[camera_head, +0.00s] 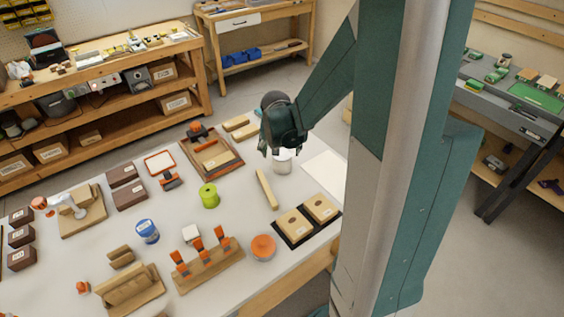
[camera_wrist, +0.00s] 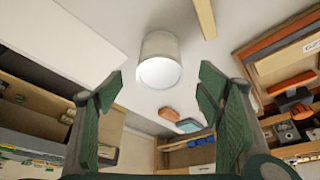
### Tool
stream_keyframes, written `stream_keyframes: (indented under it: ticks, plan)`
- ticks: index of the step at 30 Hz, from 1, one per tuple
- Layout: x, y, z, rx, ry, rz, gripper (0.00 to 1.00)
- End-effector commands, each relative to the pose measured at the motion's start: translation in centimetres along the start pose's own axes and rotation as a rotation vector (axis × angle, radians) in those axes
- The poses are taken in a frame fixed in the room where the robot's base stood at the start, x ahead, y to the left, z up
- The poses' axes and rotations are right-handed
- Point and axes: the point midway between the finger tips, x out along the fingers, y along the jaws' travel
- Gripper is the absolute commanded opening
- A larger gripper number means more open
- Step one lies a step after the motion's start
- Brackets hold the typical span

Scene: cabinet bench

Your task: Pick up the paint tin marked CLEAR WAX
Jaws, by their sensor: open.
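A pale tin (camera_head: 281,163) stands on the white bench just below my gripper (camera_head: 279,147). In the wrist view the pale tin (camera_wrist: 160,62) shows its light round top and grey side, a little beyond and roughly between the fingertips of my gripper (camera_wrist: 157,88). The fingers are spread wide with nothing between them. No lettering can be read on this tin, so I cannot tell whether it is the CLEAR WAX one. A blue tin (camera_head: 147,231) with a pale label stands farther left; its words are too small to read.
A wooden stick (camera_head: 266,189) lies near the pale tin. A white sheet (camera_head: 325,172) lies to its right, and a wooden tray (camera_head: 213,159) to its left.

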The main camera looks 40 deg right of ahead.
Motion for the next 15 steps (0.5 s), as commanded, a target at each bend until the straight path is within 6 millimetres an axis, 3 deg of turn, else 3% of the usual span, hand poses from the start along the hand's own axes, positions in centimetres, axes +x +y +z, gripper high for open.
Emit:
stream_keyframes:
  ticks: [15]
  plan:
    - [2.5, 0.0, 0.0, -0.001, 0.000, 0.000, 0.66]
